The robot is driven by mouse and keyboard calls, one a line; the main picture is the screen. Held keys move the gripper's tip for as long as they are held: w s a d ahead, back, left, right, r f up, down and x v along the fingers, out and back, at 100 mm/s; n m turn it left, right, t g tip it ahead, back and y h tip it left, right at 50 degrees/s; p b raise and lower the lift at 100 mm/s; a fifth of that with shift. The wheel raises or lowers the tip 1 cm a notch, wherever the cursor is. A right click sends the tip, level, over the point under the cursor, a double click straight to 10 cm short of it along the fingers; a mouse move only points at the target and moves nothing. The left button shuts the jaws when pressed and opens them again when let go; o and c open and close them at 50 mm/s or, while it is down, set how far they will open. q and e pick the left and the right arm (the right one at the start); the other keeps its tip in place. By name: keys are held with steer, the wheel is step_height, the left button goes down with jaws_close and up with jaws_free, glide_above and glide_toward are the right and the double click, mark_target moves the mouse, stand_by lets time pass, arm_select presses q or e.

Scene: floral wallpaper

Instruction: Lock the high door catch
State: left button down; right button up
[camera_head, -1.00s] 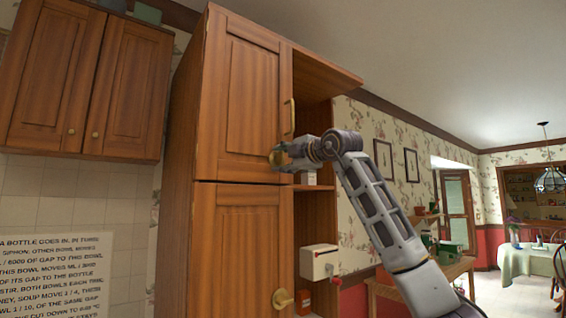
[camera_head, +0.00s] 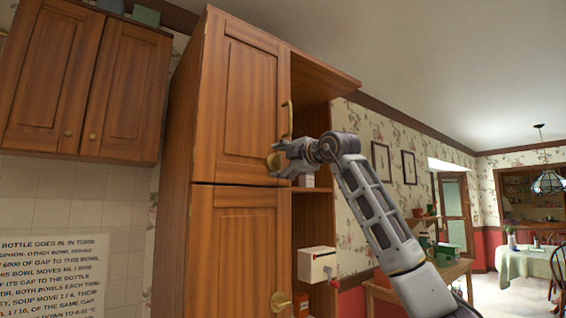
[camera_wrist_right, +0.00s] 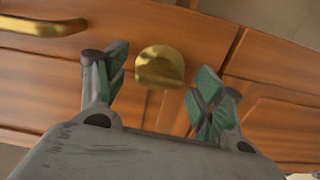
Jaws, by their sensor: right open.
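The high door catch is a round brass piece with a raised thumb-turn (camera_wrist_right: 160,67), low on the right side of the tall cabinet's upper door (camera_head: 240,90). In the head view, part of the brass catch (camera_head: 273,161) shows at the tip of my right gripper (camera_head: 284,160). In the right wrist view, my right gripper (camera_wrist_right: 158,88) is open, with one green-padded finger on each side of the catch. I see space between the fingers and the catch. My left gripper is not in view.
A brass bar handle (camera_head: 287,118) is above the catch on the same door. A lower door (camera_head: 235,245) has a brass knob (camera_head: 280,301). A white box (camera_head: 318,265) is on the cabinet's right side. Open shelving lies behind my right gripper.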

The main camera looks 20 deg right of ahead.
steer(key=shift+v, duration=0.8)
steer(key=v, duration=1)
steer(key=shift+s, duration=0.2)
